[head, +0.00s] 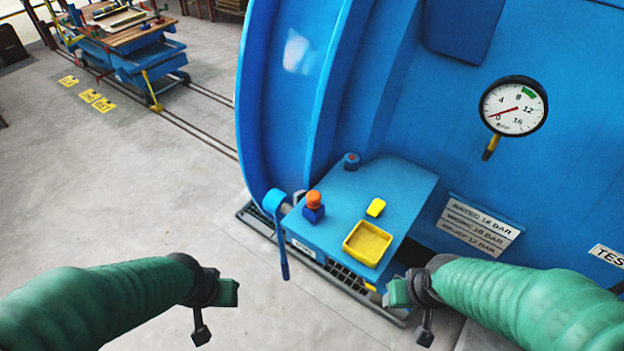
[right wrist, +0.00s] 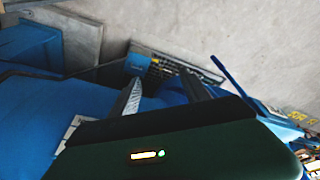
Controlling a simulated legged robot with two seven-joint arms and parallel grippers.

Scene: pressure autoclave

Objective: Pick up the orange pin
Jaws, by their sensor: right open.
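The orange pin (head: 314,198) stands upright in a small dark blue block (head: 313,214) at the left end of the blue shelf (head: 385,190) on the autoclave's side. My left gripper (head: 230,292) is to the lower left of the pin, over the floor and apart from everything. My right gripper (head: 395,293) is in front of the shelf, below and right of the pin. In the right wrist view, the right gripper's two fingers (right wrist: 165,92) are spread with nothing between them; the pin cannot be made out there. Whether the left jaws are open is not clear.
A pressure gauge (head: 513,106) is on the blue vessel. Floor at left is clear; a cart (head: 125,55) stands far back.

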